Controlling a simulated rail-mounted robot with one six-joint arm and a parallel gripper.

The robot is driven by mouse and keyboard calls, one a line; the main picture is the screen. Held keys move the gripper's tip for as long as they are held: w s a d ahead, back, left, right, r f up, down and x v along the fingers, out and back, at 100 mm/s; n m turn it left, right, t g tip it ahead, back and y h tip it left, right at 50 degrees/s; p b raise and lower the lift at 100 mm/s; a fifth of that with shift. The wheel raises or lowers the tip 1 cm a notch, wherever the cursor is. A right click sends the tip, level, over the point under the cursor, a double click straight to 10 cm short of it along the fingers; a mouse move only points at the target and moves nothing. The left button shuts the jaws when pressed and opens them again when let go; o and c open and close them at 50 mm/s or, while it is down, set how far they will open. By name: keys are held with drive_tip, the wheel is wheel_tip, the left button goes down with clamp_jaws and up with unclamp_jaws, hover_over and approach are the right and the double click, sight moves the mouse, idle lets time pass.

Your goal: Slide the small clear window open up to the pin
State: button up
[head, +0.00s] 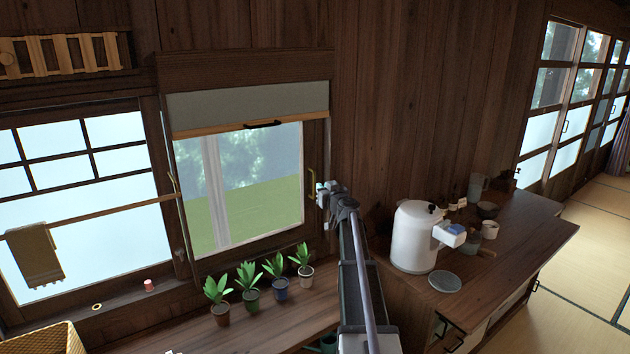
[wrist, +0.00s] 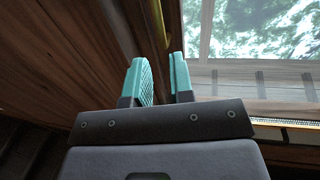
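The small clear window (head: 245,190) is in the wooden wall, with trees and grass showing through it. An upright brass handle (head: 312,183) is at its right edge; a similar brass handle (head: 173,190) is at its left. My gripper (head: 324,192) is beside the right handle. In the wrist view my gripper (wrist: 160,78) has its teal fingers apart and nothing between them. A brass handle (wrist: 159,20) shows just beyond the fingertips, in line with the gap; I cannot tell whether it touches them. The window glass (wrist: 240,30) is to the right. I cannot make out the pin.
A grey blind (head: 250,103) with a dark pull hangs over the window's top. Several potted plants (head: 250,290) stand on the ledge below. A white pot (head: 412,235) and dishes stand on the right counter (head: 500,285). A towel (head: 35,255) hangs at left.

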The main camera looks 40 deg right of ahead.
drive_tip(key=x, duration=0.9)
drive_tip(key=shift+s, duration=0.1)
clamp_jaws()
